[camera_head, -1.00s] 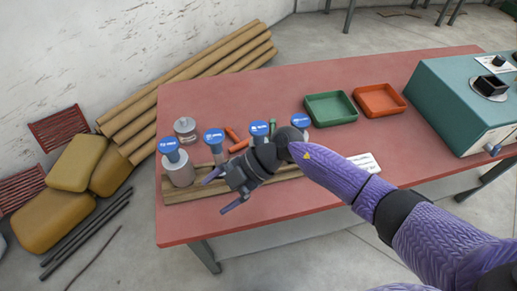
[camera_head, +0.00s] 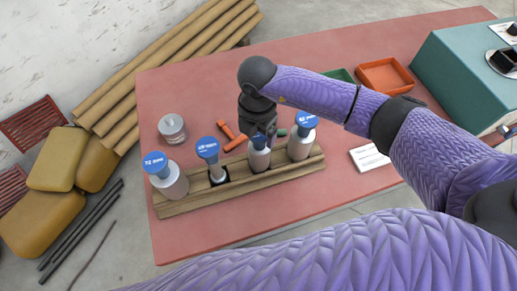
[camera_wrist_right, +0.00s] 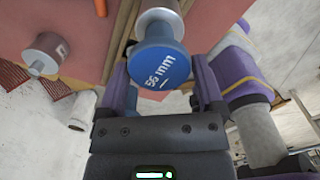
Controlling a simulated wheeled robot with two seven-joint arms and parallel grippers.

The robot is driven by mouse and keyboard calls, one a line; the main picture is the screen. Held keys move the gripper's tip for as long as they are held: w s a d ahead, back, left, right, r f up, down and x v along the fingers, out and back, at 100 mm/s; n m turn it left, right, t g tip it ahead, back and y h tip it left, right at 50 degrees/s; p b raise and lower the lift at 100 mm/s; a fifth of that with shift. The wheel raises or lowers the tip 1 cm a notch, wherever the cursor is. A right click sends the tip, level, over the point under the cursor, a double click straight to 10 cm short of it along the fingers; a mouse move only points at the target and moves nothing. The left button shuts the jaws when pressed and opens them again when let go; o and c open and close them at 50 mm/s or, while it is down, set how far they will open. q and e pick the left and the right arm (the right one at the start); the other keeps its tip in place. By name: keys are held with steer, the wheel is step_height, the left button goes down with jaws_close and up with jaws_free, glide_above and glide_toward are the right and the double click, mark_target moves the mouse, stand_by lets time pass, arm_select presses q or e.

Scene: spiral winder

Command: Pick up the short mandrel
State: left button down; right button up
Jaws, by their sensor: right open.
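Several mandrels with blue caps stand upright in a wooden rack (camera_head: 240,187) on the red table. From left to right they include a wide grey one (camera_head: 171,181), a slimmer one (camera_head: 216,167) in a dark square hole, one (camera_head: 259,160) beneath my right gripper, and one (camera_head: 300,147) at the right end. Which is the short mandrel I cannot tell for sure. My right gripper (camera_head: 264,134) is open and points down over the third. In the right wrist view a blue cap (camera_wrist_right: 158,66) marked "56 mm" sits between its open fingers. My left gripper is out of view.
A grey round weight-like part (camera_head: 172,128) and orange tools (camera_head: 231,137) lie behind the rack. An orange tray (camera_head: 384,92) and a mostly hidden green tray (camera_head: 339,75) stand further back. A teal machine (camera_head: 452,75) is at right. A white card (camera_head: 369,157) lies beside the rack.

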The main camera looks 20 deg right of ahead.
mark_target(259, 152)
step_height(259, 152, down, 4)
steer(key=shift+d+f+b, duration=0.1)
steer(key=shift+f+b, duration=0.1)
steer(key=shift+b, duration=0.15)
steer(key=shift+r, duration=0.1)
jaws_close()
steer(key=shift+w, duration=0.1)
